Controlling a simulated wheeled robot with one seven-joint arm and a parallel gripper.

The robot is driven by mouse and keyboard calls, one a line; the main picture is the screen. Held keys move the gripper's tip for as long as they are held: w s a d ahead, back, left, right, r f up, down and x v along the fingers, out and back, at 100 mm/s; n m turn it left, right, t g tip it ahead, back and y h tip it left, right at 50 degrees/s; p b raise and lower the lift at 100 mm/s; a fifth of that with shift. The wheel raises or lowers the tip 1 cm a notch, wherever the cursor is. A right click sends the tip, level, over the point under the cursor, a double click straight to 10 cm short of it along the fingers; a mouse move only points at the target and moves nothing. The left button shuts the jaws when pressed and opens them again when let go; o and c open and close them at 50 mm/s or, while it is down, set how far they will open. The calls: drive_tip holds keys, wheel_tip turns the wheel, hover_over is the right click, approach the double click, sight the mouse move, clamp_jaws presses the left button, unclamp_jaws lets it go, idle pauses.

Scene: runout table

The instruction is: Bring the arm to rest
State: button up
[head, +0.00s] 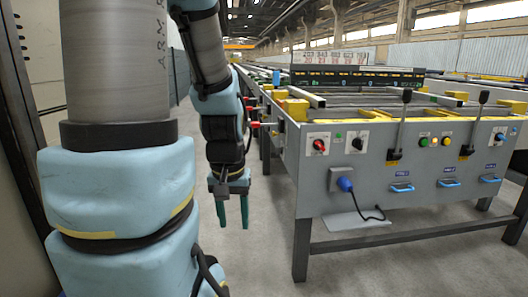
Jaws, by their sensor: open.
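My gripper (233,213) hangs at the end of my arm, left of the middle in the head view. Its two green fingers point down and stand apart, with nothing between them. It is in the air over the grey floor, to the left of the runout table (312,183). A gap of bare floor shows between the fingers and the table's near left leg. My upper arm fills the left of the view and hides what is behind it.
The table's front panel carries a red knob (319,145), two black levers (399,125), a blue plug (345,184) with a hanging black cable, and blue handles (402,188). A grey cabinet (38,60) stands at far left. Floor (262,262) is clear below my gripper.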

wheel_tip(320, 180, up, 27)
drive_tip(key=p, duration=2.5)
